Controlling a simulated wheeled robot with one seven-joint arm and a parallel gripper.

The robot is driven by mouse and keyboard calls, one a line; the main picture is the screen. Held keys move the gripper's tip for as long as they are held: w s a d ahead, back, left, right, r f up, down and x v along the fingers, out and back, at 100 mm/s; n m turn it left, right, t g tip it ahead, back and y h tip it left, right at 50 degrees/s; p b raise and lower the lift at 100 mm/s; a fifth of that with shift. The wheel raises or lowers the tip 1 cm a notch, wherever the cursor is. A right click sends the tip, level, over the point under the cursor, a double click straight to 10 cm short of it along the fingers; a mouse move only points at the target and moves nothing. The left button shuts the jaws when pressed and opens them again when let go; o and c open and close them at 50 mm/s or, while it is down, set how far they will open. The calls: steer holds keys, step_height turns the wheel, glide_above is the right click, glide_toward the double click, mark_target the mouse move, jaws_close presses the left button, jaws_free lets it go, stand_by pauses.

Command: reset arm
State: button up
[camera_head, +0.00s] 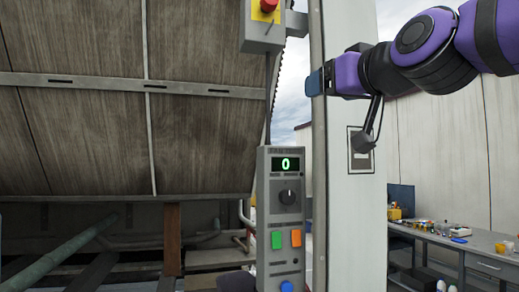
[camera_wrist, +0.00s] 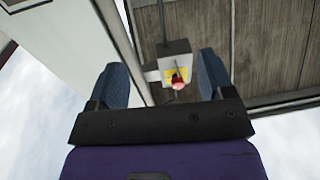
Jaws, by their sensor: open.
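My gripper (camera_head: 316,82) is at the end of my purple and black arm, in front of the white post (camera_head: 350,215) in the head view. In the wrist view my gripper (camera_wrist: 165,80) shows two blue fingers spread wide apart with nothing held between them. Between the fingers, farther off, is a grey box with a red emergency button on yellow (camera_wrist: 178,77). The same red button (camera_head: 268,6) shows at the top of the head view, left of my gripper and apart from it.
A grey control panel (camera_head: 281,215) with a green 0 display, a dark knob and coloured buttons stands left of the post. Large wooden panels (camera_head: 80,135) fill the left, with pipes (camera_head: 70,248) below. A cluttered workbench (camera_head: 470,247) stands at right.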

steer(key=s+d+f+m+g+h, duration=0.1)
steer(key=s+d+f+g, duration=0.3)
steer(key=f, duration=0.7)
steer(key=s+d+f+m+g+h, duration=0.2)
steer(key=s+d+f, duration=0.4)
steer(key=f, duration=0.6)
steer(key=s+d+f+m+g+h, duration=0.1)
steer(key=s+d+f+g+h, duration=0.3)
steer(key=f, duration=0.7)
steer(key=s+d+g, duration=0.1)
steer(key=d+g, duration=0.1)
steer(key=d, duration=0.1)
steer(key=shift+s+d+f+m, duration=0.25)
steer(key=shift+s+f+m, duration=0.1)
steer(key=shift+s+m, duration=0.05)
